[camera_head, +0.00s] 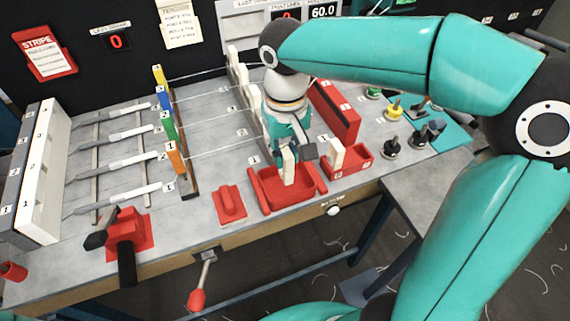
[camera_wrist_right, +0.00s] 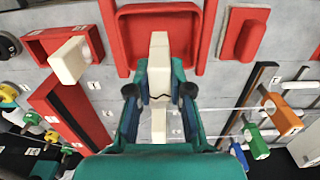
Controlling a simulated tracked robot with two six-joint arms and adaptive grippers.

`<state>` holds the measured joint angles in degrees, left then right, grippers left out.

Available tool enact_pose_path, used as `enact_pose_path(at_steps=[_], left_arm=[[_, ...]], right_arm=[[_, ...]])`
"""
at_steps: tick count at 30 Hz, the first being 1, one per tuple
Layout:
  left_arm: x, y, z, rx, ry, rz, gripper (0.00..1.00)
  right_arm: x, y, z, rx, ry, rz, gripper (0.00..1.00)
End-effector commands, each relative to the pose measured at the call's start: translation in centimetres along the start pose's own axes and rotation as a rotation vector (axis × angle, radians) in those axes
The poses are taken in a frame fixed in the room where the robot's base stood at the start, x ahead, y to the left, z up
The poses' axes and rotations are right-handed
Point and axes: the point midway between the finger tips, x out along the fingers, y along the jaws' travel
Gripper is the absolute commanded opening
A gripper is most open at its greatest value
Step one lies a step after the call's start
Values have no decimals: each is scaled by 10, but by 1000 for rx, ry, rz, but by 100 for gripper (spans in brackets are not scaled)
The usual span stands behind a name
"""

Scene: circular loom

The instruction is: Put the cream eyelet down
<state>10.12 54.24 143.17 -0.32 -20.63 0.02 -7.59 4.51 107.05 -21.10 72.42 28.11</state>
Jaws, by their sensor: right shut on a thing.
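The cream eyelet (camera_head: 289,167) is an upright, pale block between the fingers of my right gripper (camera_head: 290,147). It is over the square red tray (camera_head: 268,193) at the table's front, its lower end within the tray's outline. I cannot tell whether it touches the tray floor. In the right wrist view the eyelet (camera_wrist_right: 159,62) points at the red tray (camera_wrist_right: 124,35), and the dark fingers of my right gripper (camera_wrist_right: 159,92) are closed on its sides. My left gripper is not in view.
Another cream block stands in a red holder (camera_head: 357,165) to the right. A tall red block (camera_head: 337,112) stands behind. A small red block (camera_head: 229,204) lies left of the tray. Cream posts (camera_head: 242,76) stand in a row behind, with threads running left to coloured blocks (camera_head: 174,158).

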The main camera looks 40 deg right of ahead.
Motion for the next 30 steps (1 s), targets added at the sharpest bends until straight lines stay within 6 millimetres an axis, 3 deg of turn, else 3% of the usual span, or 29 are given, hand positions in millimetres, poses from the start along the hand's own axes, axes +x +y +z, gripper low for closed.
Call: enact_pose_path(at_steps=[7,19,20,23,24,30], left_arm=[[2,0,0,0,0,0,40],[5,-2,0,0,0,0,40],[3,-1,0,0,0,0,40],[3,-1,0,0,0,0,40],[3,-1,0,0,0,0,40],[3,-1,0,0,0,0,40]], right_arm=[[34,0,1,1,-4,1,0],[40,1,0,2,-1,0,0],[39,1,0,2,-1,0,25],[38,1,1,2,-1,0,41],[38,1,1,2,-1,0,45],[38,1,1,2,-1,0,45]])
